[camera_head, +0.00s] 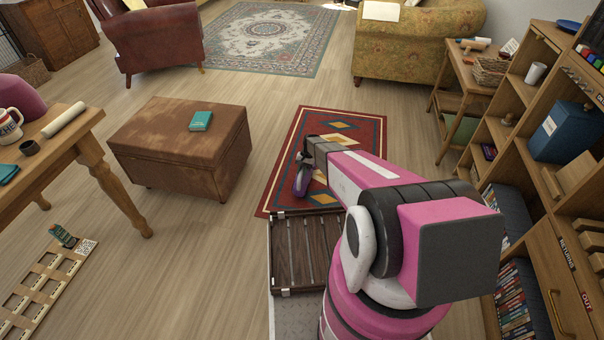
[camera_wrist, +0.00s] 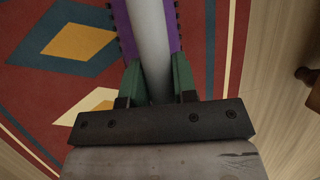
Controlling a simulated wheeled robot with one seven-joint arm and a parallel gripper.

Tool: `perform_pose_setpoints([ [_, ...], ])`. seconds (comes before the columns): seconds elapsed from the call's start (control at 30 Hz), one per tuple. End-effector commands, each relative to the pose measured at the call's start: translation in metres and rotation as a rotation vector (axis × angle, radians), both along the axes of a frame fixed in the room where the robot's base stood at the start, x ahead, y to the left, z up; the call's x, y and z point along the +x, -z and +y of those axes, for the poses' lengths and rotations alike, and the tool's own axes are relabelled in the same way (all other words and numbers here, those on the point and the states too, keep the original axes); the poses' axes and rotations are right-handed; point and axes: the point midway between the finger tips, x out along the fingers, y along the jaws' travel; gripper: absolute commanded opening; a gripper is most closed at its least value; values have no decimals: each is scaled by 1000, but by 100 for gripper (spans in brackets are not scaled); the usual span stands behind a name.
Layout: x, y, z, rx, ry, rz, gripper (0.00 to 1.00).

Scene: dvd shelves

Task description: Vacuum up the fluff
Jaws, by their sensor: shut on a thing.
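My gripper (camera_head: 306,158) is over the near part of the red patterned rug (camera_head: 352,124). It is shut on a purple and grey handheld vacuum (camera_head: 302,181), which hangs below the jaws in the head view. In the wrist view, the green-tipped fingers of my gripper (camera_wrist: 158,82) sit on either side of the vacuum's grey rounded body (camera_wrist: 148,40), with purple edges along it. The rug (camera_wrist: 45,75) lies below. I cannot make out any fluff in either view; the arm and vacuum hide part of the rug.
A brown ottoman (camera_head: 170,155) with a teal book (camera_head: 201,121) stands left of the rug. Wooden shelves (camera_head: 520,95) line the right side. A wooden table (camera_head: 75,140) is at left. Wood floor lies open beyond the rug, towards a patterned carpet (camera_head: 268,38).

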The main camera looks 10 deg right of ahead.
Motion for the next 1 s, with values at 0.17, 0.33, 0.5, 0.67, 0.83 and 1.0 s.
perform_pose_setpoints([
  [0.17, -1, -9, 0, 1, 0, 0, 0],
  [0.33, 0, -16, 0, 1, 0, 0, 0],
  [0.5, 0, -23, 0, 1, 0, 0, 0],
  [0.67, 0, -30, 0, 1, 0, 0, 0],
  [0.83, 0, -35, 0, 1, 0, 0, 0],
  [1.0, 0, -38, 0, 1, 0, 0, 0],
])
